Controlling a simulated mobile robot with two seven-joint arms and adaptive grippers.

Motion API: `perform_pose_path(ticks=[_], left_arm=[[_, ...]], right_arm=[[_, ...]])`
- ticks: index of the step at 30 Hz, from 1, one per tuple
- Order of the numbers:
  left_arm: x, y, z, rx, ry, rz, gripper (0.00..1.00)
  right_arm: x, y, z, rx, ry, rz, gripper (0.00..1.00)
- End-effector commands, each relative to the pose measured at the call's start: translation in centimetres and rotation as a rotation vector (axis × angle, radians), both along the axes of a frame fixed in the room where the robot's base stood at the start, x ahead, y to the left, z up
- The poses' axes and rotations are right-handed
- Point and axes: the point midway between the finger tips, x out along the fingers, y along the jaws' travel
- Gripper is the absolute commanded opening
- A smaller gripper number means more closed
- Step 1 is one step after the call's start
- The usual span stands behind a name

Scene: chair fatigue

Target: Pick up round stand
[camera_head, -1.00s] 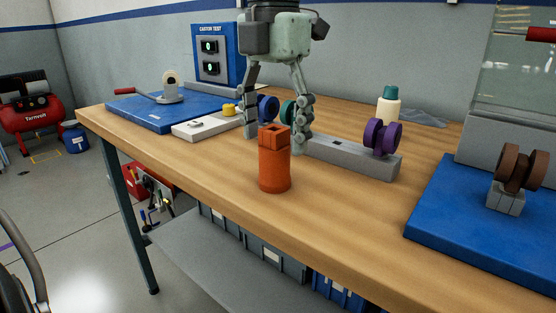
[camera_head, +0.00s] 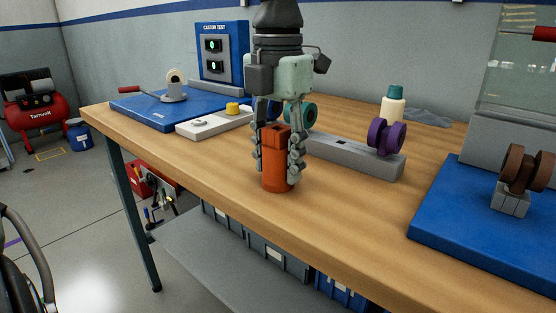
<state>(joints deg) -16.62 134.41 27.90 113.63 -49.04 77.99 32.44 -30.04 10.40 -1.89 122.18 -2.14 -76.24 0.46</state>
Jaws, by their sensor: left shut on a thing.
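The round stand (camera_head: 276,180) is an orange upright cylinder with a squarer, slotted top. It stands near the front edge of the wooden table (camera_head: 215,158). My left gripper (camera_head: 277,166) comes down from above, with one finger on each side of the stand. Its fingers are shut on the stand's upper part. The stand's base appears to rest on the table. My right gripper is not in view.
Right of the stand, a grey bar (camera_head: 350,155) carries caster wheels, one purple (camera_head: 384,139). A blue board (camera_head: 490,230) with a brown caster (camera_head: 524,168) lies at the right. A white control box (camera_head: 215,121) and another blue board (camera_head: 150,111) are at the left.

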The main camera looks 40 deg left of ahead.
Motion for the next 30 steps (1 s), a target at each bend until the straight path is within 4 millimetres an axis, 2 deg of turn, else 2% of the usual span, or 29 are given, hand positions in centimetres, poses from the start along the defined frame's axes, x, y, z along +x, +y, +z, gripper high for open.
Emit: perform_pose_path(ticks=[1, 5, 15, 17, 27, 30], left_arm=[[0.0, 0.0, 0.0, 0.001, 0.0, 0.0, 0.15], [0.0, 0.0, 0.0, 0.001, 0.0, 0.0, 0.0], [0.1, 0.0, 0.6, 0.002, -0.004, 0.0, 0.0], [0.1, 0.0, 1.3, 0.002, -0.007, 0.0, 0.0], [0.1, 0.0, 7.7, 0.001, -0.005, 0.0, 0.0], [0.1, 0.0, 9.0, 0.002, -0.003, 0.0, 0.0]], right_arm=[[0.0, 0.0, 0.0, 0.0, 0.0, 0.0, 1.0], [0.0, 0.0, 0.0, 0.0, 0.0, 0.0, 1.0], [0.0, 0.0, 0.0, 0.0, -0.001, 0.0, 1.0], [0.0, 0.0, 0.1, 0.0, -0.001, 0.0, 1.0], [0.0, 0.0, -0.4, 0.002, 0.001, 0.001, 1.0], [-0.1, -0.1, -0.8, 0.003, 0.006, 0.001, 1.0]])
